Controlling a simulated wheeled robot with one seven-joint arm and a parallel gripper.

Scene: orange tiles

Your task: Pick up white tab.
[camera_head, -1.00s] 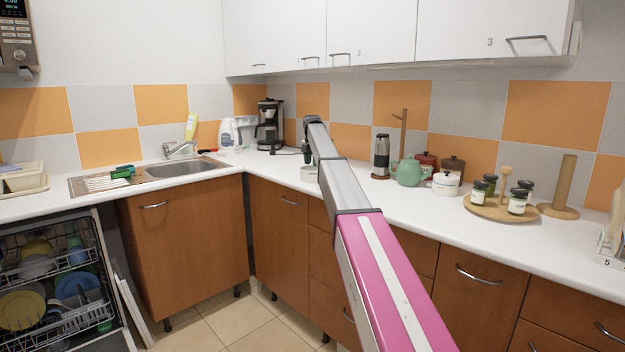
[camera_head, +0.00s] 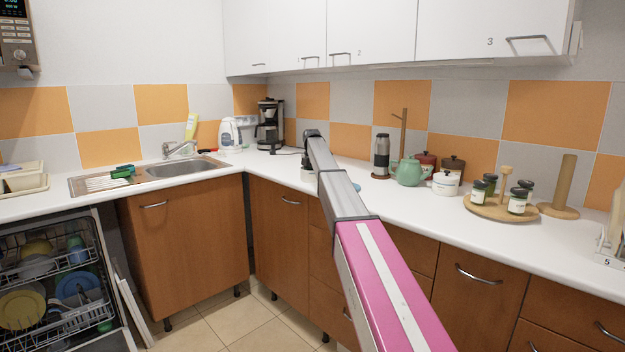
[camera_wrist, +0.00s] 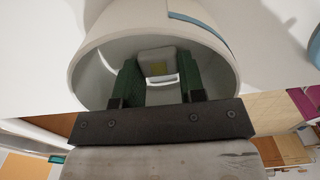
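I cannot tell whether either finger touches the tab. In the head view my arm's end is over the counter, left of the dark flask, and hides most of the cup and the whole tab.
A coffee maker (camera_head: 270,125) stands behind and left of my arm's end. A dark flask (camera_head: 382,155), a green teapot (camera_head: 408,172) and a white pot (camera_head: 445,184) stand to the right. The sink (camera_head: 180,168) is at left. Wall cabinets (camera_head: 370,30) hang above.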

